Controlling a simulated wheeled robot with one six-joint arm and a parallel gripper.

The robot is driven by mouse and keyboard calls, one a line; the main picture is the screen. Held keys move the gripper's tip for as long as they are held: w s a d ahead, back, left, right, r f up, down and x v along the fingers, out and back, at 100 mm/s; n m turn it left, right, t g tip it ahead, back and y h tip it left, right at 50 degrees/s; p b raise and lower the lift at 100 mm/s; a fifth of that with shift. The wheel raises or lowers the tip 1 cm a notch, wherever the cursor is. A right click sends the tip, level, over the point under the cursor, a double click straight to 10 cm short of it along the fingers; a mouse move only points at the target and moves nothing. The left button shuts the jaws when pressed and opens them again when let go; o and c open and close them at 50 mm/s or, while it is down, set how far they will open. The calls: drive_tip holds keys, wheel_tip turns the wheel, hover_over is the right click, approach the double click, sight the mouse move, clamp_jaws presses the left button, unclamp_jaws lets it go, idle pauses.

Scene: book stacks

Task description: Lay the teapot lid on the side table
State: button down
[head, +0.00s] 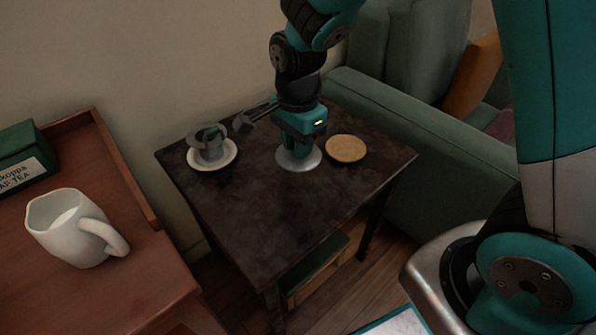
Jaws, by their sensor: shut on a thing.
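My gripper (298,152) points down over the dark side table (255,215). It is shut on a pale grey round disc, which looks like the teapot lid (286,162). The gripper hides the middle of the lid, including any knob. The lid is at or just above the tabletop; I cannot tell whether it touches. No teapot is clearly in view.
A grey cup (209,154) on a white saucer (228,160) stands left of the lid. A round tan coaster (346,149) lies close on its right. The table's front is clear. A white jug (68,228) and green tea box (22,158) stand on a brown cabinet. A green armchair (425,140) is behind.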

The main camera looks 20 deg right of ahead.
drive_tip(key=shift+f+b, duration=0.8)
drive_tip(key=shift+f, duration=2.3)
drive_tip(key=shift+f, duration=0.1)
drive_tip(key=c, duration=1)
unclamp_jaws()
drive_tip(key=shift+o, duration=0.2)
wheel_tip(320, 180, up, 11)
drive_tip(key=p, duration=0.3)
drive_tip(key=shift+p, duration=0.3)
drive_tip(key=shift+s+r, duration=0.1)
drive_tip(key=shift+r, duration=0.65)
drive_tip(key=s+a+r+n+y, duration=0.2)
drive_tip(key=s+r+n, duration=0.2)
drive_tip(key=s+n, duration=0.5)
drive_tip(key=s+a+r+n+y, duration=0.1)
drive_tip(key=s+r+n+y, duration=0.1)
drive_tip(key=s+r+n, duration=0.3)
drive_tip(key=s+n, duration=0.4)
drive_tip(key=n, duration=0.3)
drive_tip(key=shift+a+r+n, duration=0.25)
drive_tip(key=shift+a+n, duration=0.05)
drive_tip(key=shift+a, duration=0.1)
